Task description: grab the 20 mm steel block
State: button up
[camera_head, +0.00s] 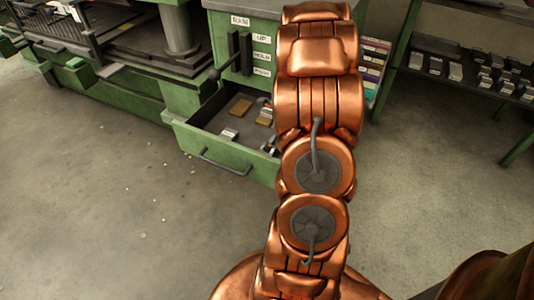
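An open green drawer (222,154) holds several small blocks. A pale silvery block (229,134) lies near the drawer's front and looks like steel; its size cannot be read. A brass-coloured block (240,108) lies behind it, and another (265,117) lies to the right, close to my arm. My copper arm rises through the middle of the picture and hides the drawer's right part. Small grey and copper parts at the arm's left edge, over the drawer, seem to belong to my gripper (269,147). Its fingers are mostly hidden, so their opening and any hold are unclear.
The green cabinet (262,22) has labelled fronts and a dark lever. A green machine (125,82) stands at the left. A dark shelf (455,88) with several small metal blocks stands at the right. The concrete floor (120,220) in front is clear apart from small scraps.

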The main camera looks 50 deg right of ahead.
jog(key=x, duration=0.1)
jog(key=b+x, duration=0.1)
jog(key=x, duration=0.1)
jog(key=b+x, duration=0.1)
jog(key=x, duration=0.1)
jog(key=shift+s+a+f, duration=0.1)
jog(key=shift+a+f, duration=0.15)
jog(key=shift+a, duration=0.05)
jog(key=shift+r, duration=0.1)
grip_shut()
dwell(0.4)
